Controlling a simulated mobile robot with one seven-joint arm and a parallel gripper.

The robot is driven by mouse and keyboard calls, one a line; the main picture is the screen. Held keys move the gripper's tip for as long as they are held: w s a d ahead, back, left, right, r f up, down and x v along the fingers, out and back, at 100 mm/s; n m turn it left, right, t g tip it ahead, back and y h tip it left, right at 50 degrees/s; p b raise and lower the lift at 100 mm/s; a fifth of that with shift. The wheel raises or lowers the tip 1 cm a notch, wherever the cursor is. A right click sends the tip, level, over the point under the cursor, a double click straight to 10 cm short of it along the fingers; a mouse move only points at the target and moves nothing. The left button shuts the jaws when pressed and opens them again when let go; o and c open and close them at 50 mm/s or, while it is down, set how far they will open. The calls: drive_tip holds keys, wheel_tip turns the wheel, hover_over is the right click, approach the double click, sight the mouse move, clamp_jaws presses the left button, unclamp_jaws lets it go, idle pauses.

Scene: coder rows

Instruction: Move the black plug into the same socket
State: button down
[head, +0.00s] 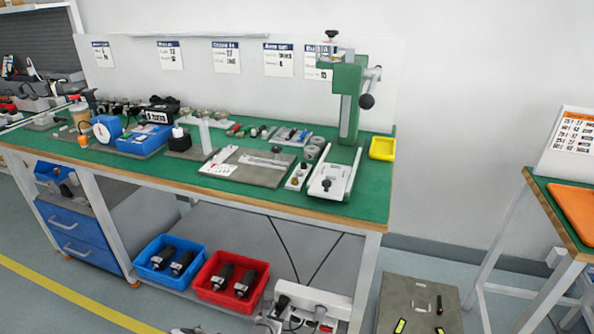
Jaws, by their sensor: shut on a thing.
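A white unit (322,297) with dark parts and a small red spot shows at the bottom edge of the head view, beside the bench leg. Dark and pale cables run near it, and the frame cuts it off. It may hold sockets, but they are too small to make out. I cannot tell which dark part, if any, is the black plug. I cannot make out my gripper or what it holds.
A green-topped bench (375,200) carries a green press (349,100), a yellow tray (382,148) and many small parts. Blue (142,272) and red (208,294) bins stand on its lower shelf. A grey plate (395,290) lies at lower right. Open floor shows at lower left.

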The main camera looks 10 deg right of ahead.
drive_tip(key=s+a, duration=0.1)
drive_tip(key=s, duration=0.1)
drive_tip(key=s+a+p, duration=0.1)
drive_tip(key=shift+s+p, duration=0.3)
drive_tip(key=shift+s, duration=0.05)
drive_tip(key=shift+a+r, duration=0.1)
drive_tip(key=shift+r, duration=0.05)
